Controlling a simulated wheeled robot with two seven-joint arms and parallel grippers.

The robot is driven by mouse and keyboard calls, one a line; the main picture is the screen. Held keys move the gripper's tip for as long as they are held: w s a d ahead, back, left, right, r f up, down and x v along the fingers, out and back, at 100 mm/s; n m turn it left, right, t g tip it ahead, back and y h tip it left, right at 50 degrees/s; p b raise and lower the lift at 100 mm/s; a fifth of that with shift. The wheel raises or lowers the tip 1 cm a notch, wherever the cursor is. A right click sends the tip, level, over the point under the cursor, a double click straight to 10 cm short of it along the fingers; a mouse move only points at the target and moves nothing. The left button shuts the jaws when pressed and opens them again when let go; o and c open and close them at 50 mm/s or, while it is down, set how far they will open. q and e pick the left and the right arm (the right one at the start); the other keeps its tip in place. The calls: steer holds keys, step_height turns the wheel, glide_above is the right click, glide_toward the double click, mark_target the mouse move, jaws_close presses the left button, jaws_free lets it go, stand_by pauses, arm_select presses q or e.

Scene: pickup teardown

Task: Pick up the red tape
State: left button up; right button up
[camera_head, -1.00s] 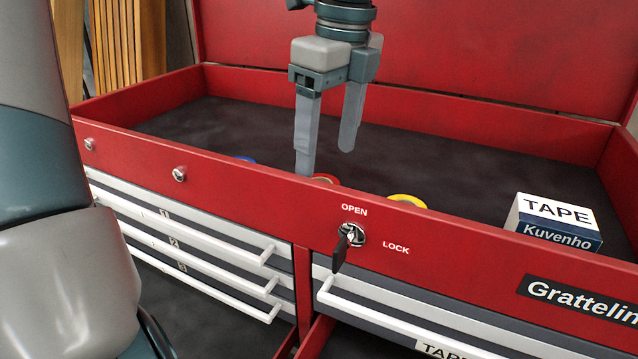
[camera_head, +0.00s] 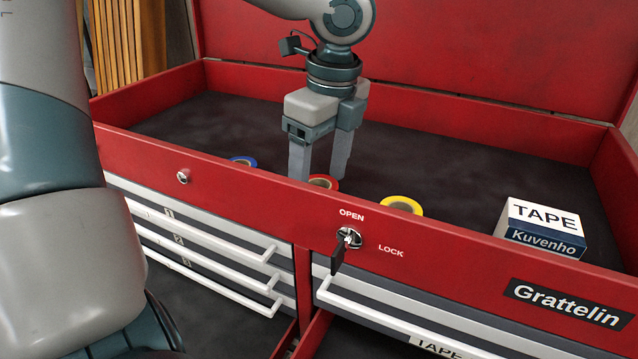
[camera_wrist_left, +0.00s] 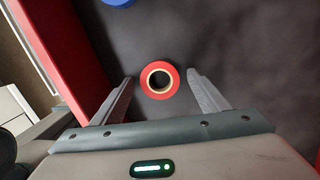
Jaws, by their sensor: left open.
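The red tape (camera_head: 333,183) is a ring lying flat on the dark floor of the red chest's top tray, close behind the front wall, which hides its lower part. In the left wrist view the red tape (camera_wrist_left: 160,65) shows whole, between the two fingertips with a gap on each side. My left gripper (camera_head: 319,173) points down over it, open and empty; its fingers (camera_wrist_left: 160,77) also show in the wrist view. The front wall may hide the fingertip ends in the head view. My right gripper is not in view.
A blue tape (camera_head: 243,161) lies to the left and a yellow tape (camera_head: 402,204) to the right. A white and blue TAPE box (camera_head: 543,221) stands farther right. The tray's front wall (camera_head: 230,182) is close to the fingers. The tray floor behind is clear.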

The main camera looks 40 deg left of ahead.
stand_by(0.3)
arm_select(q)
steer(key=c, duration=1.1)
steer(key=shift+r, duration=0.1)
steer(key=shift+r+b, duration=0.65)
steer(key=shift+r, duration=0.1)
step_height(320, 180, up, 2)
steer(key=shift+d+r+b, duration=0.15)
steer(key=shift+r+b, duration=0.1)
steer(key=shift+b, duration=0.55)
steer(key=shift+w+d+r+b, duration=0.1)
steer(key=shift+d+r+b, duration=0.45)
steer(key=shift+d+r, duration=1)
steer(key=shift+w+d+r+b, duration=0.1)
steer(key=shift+d+r+b, duration=0.6)
steer(key=shift+d, duration=1.5)
steer(key=shift+d+r+b, duration=0.45)
steer(key=shift+d+r, duration=0.75)
steer(key=shift+d, duration=0.7)
